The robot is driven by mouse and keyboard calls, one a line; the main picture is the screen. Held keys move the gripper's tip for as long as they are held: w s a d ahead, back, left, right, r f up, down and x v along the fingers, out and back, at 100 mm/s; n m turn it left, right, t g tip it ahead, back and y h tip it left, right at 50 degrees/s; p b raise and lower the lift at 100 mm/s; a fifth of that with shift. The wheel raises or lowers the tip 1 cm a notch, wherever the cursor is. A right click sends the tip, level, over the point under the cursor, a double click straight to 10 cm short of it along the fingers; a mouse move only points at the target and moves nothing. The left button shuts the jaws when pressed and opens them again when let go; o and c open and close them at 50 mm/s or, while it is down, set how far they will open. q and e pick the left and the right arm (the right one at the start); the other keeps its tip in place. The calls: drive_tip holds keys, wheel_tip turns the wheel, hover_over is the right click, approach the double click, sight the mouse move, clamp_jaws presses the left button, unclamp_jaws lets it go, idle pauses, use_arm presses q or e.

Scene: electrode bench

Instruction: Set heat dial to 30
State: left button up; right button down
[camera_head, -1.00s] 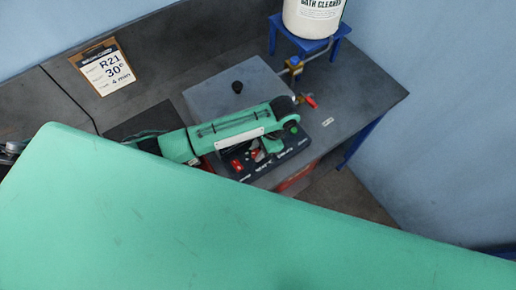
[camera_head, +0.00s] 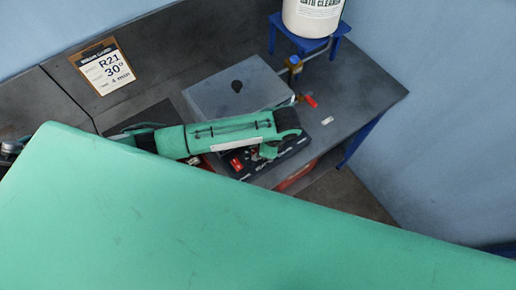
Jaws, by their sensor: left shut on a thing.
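The bath unit's dark control panel (camera_head: 252,168) faces me at the front of a grey-lidded box. My left gripper (camera_head: 268,152) reaches over the panel from the left, pointing down at it. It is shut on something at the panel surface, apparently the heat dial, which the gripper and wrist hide. I cannot read the dial's setting. A red switch (camera_head: 236,163) shows on the panel left of the gripper. A card (camera_head: 104,68) on the bench reads R21, 30° and 4 min. My right gripper is not in view.
The grey lid (camera_head: 215,95) has a black knob (camera_head: 237,86). A red-handled valve (camera_head: 310,101) is right of the box. A white bath cleaner tub (camera_head: 313,15) stands on a blue stand (camera_head: 340,34). The bench's right side (camera_head: 365,95) is mostly clear.

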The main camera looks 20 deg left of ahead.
use_arm(q)
drive_tip(key=o, duration=1)
drive_tip(key=shift+v, duration=6.95)
